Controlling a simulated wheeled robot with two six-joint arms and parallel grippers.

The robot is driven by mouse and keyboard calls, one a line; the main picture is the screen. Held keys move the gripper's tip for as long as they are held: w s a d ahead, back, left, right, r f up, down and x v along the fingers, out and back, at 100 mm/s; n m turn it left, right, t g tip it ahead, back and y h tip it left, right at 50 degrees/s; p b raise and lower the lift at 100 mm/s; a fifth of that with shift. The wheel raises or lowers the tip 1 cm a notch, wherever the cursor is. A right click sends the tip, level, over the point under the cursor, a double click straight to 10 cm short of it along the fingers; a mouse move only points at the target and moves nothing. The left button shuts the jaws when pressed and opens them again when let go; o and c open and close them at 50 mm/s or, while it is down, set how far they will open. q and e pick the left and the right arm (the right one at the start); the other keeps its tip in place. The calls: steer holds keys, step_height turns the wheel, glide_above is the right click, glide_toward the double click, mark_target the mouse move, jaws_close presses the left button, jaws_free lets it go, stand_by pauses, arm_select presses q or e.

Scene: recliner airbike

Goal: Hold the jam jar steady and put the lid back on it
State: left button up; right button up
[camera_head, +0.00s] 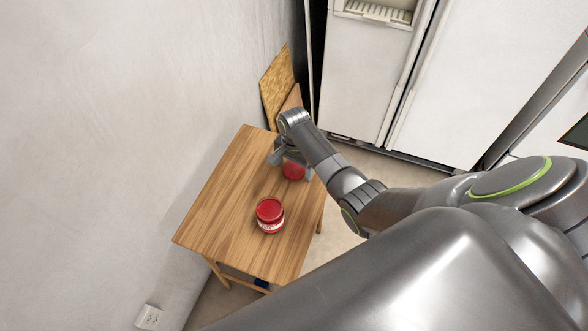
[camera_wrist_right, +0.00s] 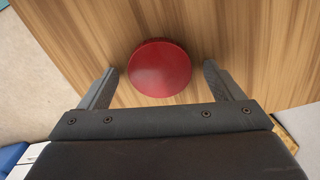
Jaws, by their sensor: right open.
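The jam jar (camera_head: 270,215) stands upright on the wooden table (camera_head: 222,205), its top showing red jam. The red round lid (camera_head: 293,171) lies on the table farther back, partly hidden by my right gripper (camera_head: 290,165). In the right wrist view the lid (camera_wrist_right: 160,68) lies between and a little ahead of the two fingertips of my right gripper (camera_wrist_right: 160,84). The fingers are apart, with a gap on each side of the lid, and hold nothing. My left gripper does not show in either view.
A white wall (camera_head: 110,130) runs along the table's left side. Boards (camera_head: 277,86) lean behind the table, and a white fridge (camera_head: 370,60) stands at the back right. The near left of the tabletop is clear.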

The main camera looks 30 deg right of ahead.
mark_target(294, 169)
steer(key=c, duration=1.1)
steer(key=shift+o, duration=0.2)
steer(key=shift+r, duration=0.1)
step_height(294, 169, up, 10)
steer(key=p, duration=0.1)
